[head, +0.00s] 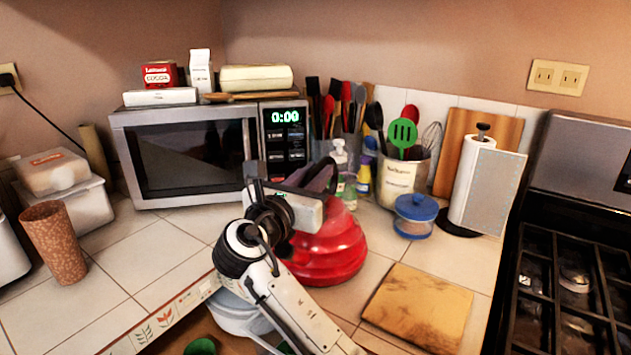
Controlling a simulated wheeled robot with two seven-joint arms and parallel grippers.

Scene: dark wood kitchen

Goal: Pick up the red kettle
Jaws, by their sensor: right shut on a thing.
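The red kettle (335,250) stands on the tiled counter in the corner, in front of the microwave's right end. My right gripper (318,182) reaches in from the bottom of the head view and is at the top of the kettle, shut on its dark handle (322,176). My wrist and forearm cover the kettle's left side and part of its top. The kettle looks upright; whether its base touches the counter is hard to tell. My left gripper is not in view.
A microwave (190,155) stands behind to the left. Utensil holders (398,180), small bottles (363,178) and a blue-lidded jar (415,222) are close behind and right. A wooden board (418,305) lies in front right. A stove (575,270) is at far right.

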